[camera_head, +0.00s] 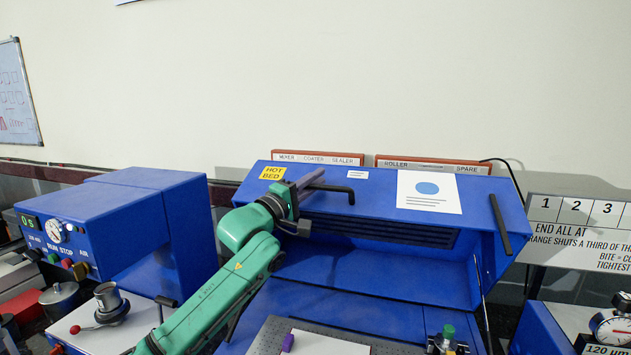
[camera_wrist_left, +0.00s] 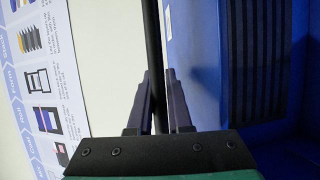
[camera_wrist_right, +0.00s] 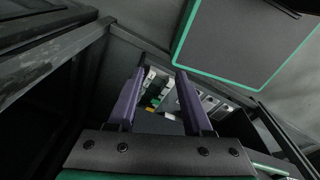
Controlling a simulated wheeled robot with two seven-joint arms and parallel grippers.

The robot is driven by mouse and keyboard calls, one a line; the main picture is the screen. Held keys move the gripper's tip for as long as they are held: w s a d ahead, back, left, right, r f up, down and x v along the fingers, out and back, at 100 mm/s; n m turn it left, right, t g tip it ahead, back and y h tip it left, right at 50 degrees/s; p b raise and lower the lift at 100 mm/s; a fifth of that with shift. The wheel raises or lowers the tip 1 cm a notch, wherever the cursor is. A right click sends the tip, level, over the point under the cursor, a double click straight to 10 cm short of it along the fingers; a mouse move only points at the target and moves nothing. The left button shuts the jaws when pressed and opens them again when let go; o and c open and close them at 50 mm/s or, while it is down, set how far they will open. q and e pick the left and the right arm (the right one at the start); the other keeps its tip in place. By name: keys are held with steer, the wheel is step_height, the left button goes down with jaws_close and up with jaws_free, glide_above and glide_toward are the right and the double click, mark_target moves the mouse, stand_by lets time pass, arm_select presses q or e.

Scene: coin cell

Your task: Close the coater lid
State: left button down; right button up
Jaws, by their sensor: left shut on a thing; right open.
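The coater lid (camera_head: 375,205) is a blue panel tilted up at the back of the blue coater (camera_head: 385,275), with a dark slatted vent below it. It carries a yellow HOT BED label and a white sheet with a blue disc. A black bar handle (camera_head: 338,189) stands on the lid's left part. My left gripper (camera_head: 310,180) is shut on this handle; in the left wrist view the black bar (camera_wrist_left: 152,45) runs between its fingers. My right gripper (camera_wrist_right: 160,78) shows only in its wrist view, open and empty, away from the lid.
A blue box with RUN/STOP controls (camera_head: 150,215) stands left of the coater. A grey perforated bed with a white sheet (camera_head: 325,345) and a purple piece (camera_head: 288,342) lies in front. A dial gauge (camera_head: 612,330) is at right. Dark framing (camera_wrist_right: 80,60) surrounds my right gripper.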

arm_select(q)
steer(key=shift+f, duration=0.15)
steer(key=shift+s+f+b, duration=0.15)
steer(key=shift+b, duration=0.15)
steer(key=s+a+f+m+t+h+b, duration=0.1)
steer(key=s+a+f+m+h+b, duration=0.1)
steer(key=s+f+b, duration=0.5)
steer(key=s+a+f+m+t+h+b, duration=0.1)
steer(key=s+f+h+b, duration=0.4)
steer(key=s+b, duration=0.8)
step_height(320, 180, down, 2)
steer(key=a+m+b, duration=0.1)
steer(key=m+b, duration=0.1)
steer(key=b, duration=0.3)
steer(key=shift+f+m+b, duration=0.15)
steer(key=shift+m+b, duration=0.2)
steer(key=shift+m, duration=0.05)
